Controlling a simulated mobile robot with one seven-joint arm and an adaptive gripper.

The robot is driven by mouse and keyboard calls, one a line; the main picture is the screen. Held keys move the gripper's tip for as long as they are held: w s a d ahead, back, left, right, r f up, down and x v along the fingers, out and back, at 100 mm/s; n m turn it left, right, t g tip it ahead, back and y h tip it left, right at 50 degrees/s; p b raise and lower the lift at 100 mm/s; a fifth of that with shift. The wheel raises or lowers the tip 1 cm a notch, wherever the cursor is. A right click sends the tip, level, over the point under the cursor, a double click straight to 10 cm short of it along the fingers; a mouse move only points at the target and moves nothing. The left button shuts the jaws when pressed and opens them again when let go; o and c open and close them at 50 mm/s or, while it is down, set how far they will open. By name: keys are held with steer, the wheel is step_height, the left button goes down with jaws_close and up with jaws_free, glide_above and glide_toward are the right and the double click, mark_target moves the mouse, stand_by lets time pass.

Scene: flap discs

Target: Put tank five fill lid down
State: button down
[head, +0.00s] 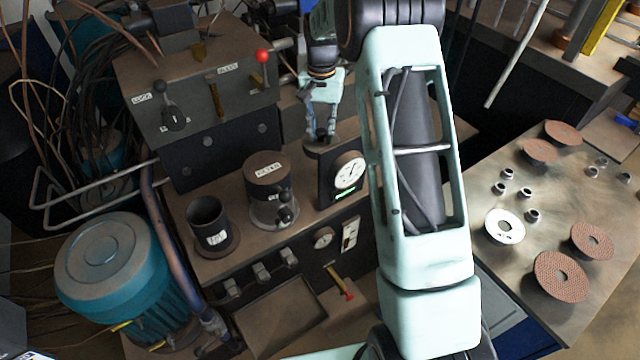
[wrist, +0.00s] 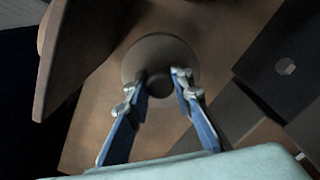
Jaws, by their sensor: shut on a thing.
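My gripper (head: 322,138) points down just behind the upright dial housing (head: 347,172) in the head view. In the wrist view my gripper (wrist: 157,83) has its two fingertips on either side of a dark round knob. The knob is at the middle of a round grey-brown lid (wrist: 160,50). The gripper is shut on this lid by its knob. I cannot tell whether the lid rests on the brown surface below it or is just above it. The lid's near part is partly hidden by the fingers. I cannot read which tank it belongs to.
A labelled canister (head: 268,178) and an open dark cup (head: 209,228) stand left of the dial housing. A control box (head: 200,90) with a red-knobbed lever is behind them. A teal motor (head: 115,265) is at left. A metal table (head: 510,270) with discs is at right.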

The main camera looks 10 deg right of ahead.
step_height(320, 180, down, 12)
steer(key=shift+f, duration=0.25)
stand_by(0.3)
steer(key=c, duration=2.2)
jaws_free()
steer(key=shift+f, duration=0.2)
steer(key=o, duration=0.5)
steer(key=shift+r, duration=0.1)
step_height(320, 180, up, 12)
steer(key=shift+r, duration=0.15)
